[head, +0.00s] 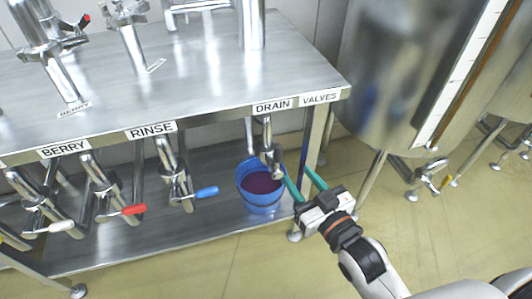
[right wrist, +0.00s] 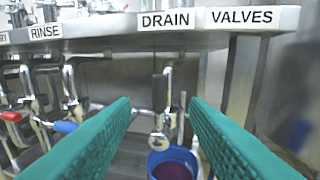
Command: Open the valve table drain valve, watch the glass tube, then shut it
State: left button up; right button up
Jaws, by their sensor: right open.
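The drain valve (head: 267,138) hangs under the table's front edge, below the DRAIN label (head: 272,106). It also shows in the right wrist view (right wrist: 160,122), between my fingers and farther away. Its handle points roughly toward me, so its setting is hard to read. My right gripper (head: 304,178) is open and empty, its teal fingers just right of the valve's lower end. I see no clear contact. A blue bucket (head: 262,204) with dark purple liquid stands below the valve. I cannot pick out the glass tube with certainty. My left gripper is out of view.
The steel valve table (head: 200,75) has a lower shelf. Valves with blue (head: 207,192), red (head: 134,210) and white (head: 61,226) handles hang to the left. A table leg (head: 314,140) stands right of the drain valve. A steel tank (head: 385,70) stands at right. Floor in front is clear.

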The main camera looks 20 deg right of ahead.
aim_at(280, 152)
jog(key=x, duration=1)
jog(key=shift+w+a+r+b, duration=0.15)
jog(key=shift+w+r+b, duration=0.2)
jog(key=shift+b, duration=0.05)
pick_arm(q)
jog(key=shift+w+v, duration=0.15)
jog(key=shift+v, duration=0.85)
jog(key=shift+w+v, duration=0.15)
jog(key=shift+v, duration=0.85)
pick_arm(e)
jog(key=shift+w+a, duration=0.15)
jog(key=shift+w, duration=0.4)
grip_shut()
